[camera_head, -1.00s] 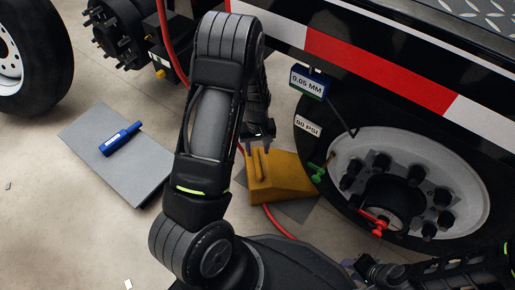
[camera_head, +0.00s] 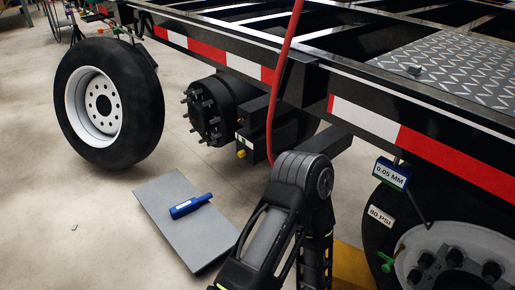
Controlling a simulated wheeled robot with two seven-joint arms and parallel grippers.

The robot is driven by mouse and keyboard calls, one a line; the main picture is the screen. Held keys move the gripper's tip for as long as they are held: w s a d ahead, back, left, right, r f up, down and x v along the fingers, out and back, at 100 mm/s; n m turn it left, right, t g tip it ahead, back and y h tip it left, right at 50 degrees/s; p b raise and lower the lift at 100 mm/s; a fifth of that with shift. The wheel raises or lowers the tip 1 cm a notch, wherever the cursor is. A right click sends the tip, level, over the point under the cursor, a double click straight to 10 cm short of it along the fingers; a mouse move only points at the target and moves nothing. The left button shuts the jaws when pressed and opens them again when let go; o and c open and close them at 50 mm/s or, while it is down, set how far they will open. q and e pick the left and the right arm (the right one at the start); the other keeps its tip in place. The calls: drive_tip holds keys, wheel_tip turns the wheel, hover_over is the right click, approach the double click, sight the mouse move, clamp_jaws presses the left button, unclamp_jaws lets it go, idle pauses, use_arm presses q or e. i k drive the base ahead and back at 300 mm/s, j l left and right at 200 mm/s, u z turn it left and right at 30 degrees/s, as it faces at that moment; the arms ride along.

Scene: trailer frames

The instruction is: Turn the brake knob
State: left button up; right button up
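A small yellow knob (camera_head: 241,153) sits low on a dark box-shaped unit (camera_head: 258,128) under the trailer frame, just right of the bare wheel hub. No label reading brake shows on it. A red hose (camera_head: 283,75) hangs down in front of this unit. My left arm (camera_head: 290,210) rises from the bottom edge, bends at the elbow right of and below the knob, and runs down out of the picture. Its gripper is below the frame, so its fingers are hidden. My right gripper does not show.
A loose wheel (camera_head: 131,92) stands at the left. A grey mat (camera_head: 157,202) with a blue tool (camera_head: 190,205) lies on the floor. A yellow chock (camera_head: 351,265) and a mounted wheel (camera_head: 464,248) with a green valve piece (camera_head: 388,262) are at the right.

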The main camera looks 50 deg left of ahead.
sight(241, 153)
drive_tip(key=k+u, duration=0.15)
drive_tip(key=u, duration=1.4)
drive_tip(key=i, duration=0.55)
